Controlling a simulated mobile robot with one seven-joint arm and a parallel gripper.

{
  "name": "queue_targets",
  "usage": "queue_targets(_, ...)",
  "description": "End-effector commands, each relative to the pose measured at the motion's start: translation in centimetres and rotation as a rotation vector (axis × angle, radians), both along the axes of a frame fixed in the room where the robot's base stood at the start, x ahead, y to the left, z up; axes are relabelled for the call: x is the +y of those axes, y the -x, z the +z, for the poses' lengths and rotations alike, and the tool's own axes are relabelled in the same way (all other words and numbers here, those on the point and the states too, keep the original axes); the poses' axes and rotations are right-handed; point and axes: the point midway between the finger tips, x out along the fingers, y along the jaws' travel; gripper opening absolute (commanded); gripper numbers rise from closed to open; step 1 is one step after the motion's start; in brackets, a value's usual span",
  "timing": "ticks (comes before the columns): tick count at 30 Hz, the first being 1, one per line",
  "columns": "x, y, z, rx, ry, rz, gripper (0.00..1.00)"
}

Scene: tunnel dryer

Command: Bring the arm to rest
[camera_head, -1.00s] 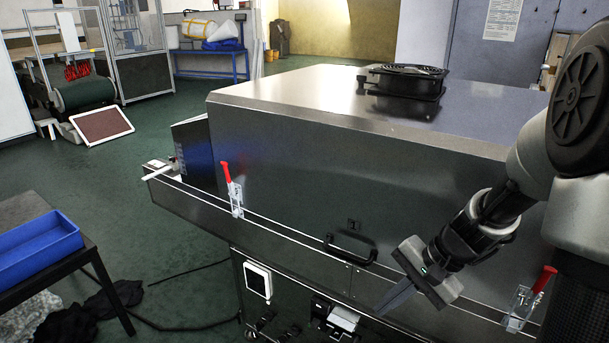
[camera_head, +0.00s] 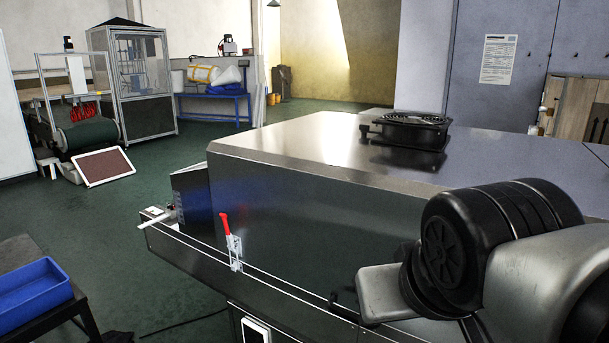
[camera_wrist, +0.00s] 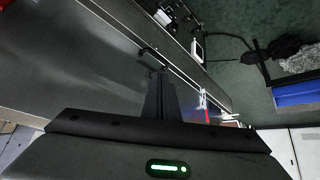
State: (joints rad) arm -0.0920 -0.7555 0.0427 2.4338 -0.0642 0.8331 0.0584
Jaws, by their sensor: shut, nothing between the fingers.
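My gripper (camera_wrist: 161,95) shows in the wrist view with its two dark fingers together and nothing between them. Its grey housing with a green light fills the bottom of that view. The fingers point over the side of the metal dryer (camera_wrist: 65,65), near its black handle; whether they touch it I cannot tell. In the head view my arm is folded at the lower right, in front of the dryer (camera_head: 285,205), and I cannot make out the fingertips there.
A red-handled clamp (camera_head: 225,225) stands on the dryer's side ledge. A black fan (camera_head: 412,130) sits on its top. A blue crate (camera_head: 35,290) rests on a dark table at the left. Green floor (camera_head: 110,215) is open beyond the dryer's left side.

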Motion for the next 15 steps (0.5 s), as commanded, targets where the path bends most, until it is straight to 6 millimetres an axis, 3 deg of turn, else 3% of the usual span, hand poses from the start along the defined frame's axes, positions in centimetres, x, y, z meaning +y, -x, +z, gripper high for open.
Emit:
queue_targets(1,-1.0,0.8,-1.8,0.036,-0.009,-0.027,0.00)
queue_targets(5,-2.5,2.7,-5.2,0.137,-0.048,-0.087,0.00)
queue_targets(15,-2.5,2.8,2.4,0.144,-0.052,-0.087,0.00)
